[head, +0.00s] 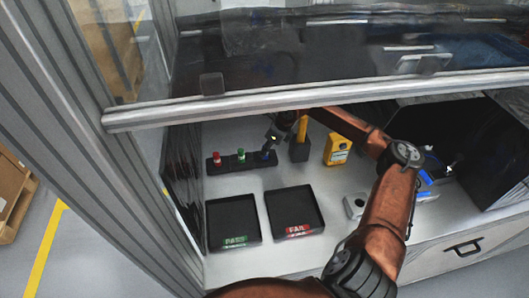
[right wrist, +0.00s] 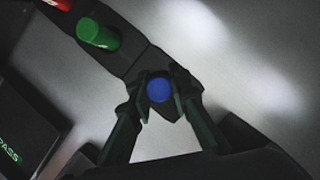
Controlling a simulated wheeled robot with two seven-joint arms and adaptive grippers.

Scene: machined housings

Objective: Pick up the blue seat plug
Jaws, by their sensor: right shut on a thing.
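The blue seat plug (right wrist: 159,90) sits at the end of a dark rack (head: 228,165), also seen in the right wrist view (right wrist: 142,60). The plug's blue top shows in the head view (head: 265,155). My right gripper (right wrist: 160,88) has one finger on each side of the plug and is shut on it; from above, the plug still appears in its place in the rack. The gripper also shows in the head view (head: 271,143). A green plug (right wrist: 97,34) and a red plug (head: 217,158) stand in the same rack. My left gripper is not in view.
A black PASS tray (head: 232,220) and a black FAIL tray (head: 294,210) lie in front of the rack. A dark holder (head: 299,152) and a yellow device (head: 338,150) stand to its right. A grey housing (head: 355,205) is near my right arm. A framed clear panel hangs above.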

